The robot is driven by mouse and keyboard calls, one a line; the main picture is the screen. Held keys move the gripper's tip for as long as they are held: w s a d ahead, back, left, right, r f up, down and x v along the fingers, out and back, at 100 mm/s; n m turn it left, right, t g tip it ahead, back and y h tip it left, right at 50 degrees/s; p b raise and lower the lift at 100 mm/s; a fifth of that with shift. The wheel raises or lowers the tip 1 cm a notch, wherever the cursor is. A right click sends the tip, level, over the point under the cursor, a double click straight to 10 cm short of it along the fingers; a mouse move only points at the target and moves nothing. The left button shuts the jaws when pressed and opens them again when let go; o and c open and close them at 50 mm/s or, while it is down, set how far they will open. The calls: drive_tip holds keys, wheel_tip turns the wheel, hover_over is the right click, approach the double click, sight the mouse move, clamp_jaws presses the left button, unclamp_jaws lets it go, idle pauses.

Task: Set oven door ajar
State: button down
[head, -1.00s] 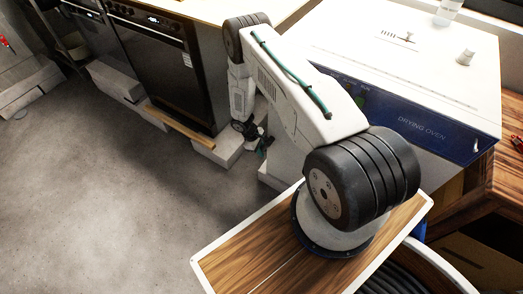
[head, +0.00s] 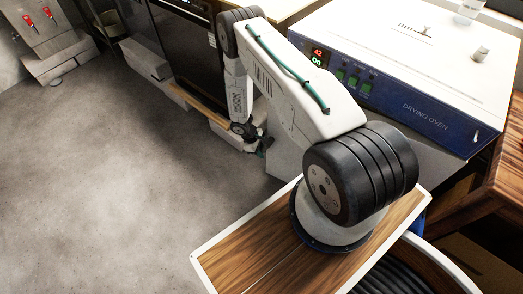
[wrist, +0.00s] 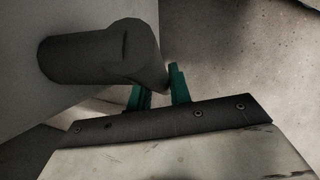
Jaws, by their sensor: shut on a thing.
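The drying oven (head: 425,112) is a white box with a blue front panel at the upper right of the head view. Its front below the panel is largely hidden behind my arm. In the wrist view a dark, rounded handle (wrist: 95,55) stands out from a pale flat surface (wrist: 50,105). My gripper (wrist: 160,88) has two teal fingers at the handle's right end and is shut on it. In the head view my gripper (head: 264,146) is small and low beside the oven's front. I cannot tell whether the door stands open.
A dark-fronted appliance (head: 185,50) and pale blocks (head: 147,60) stand along the back left. A wooden table (head: 505,160) is at the right. A clear container (head: 468,10) sits on the oven top. The grey floor (head: 120,190) at left is open.

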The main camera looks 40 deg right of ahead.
drive_tip(key=c, duration=1.3)
unclamp_jaws()
drive_tip(key=v, duration=0.7)
drive_tip(key=shift+r, duration=0.4)
drive_tip(key=shift+w+a, duration=0.1)
drive_tip(key=shift+a, duration=0.05)
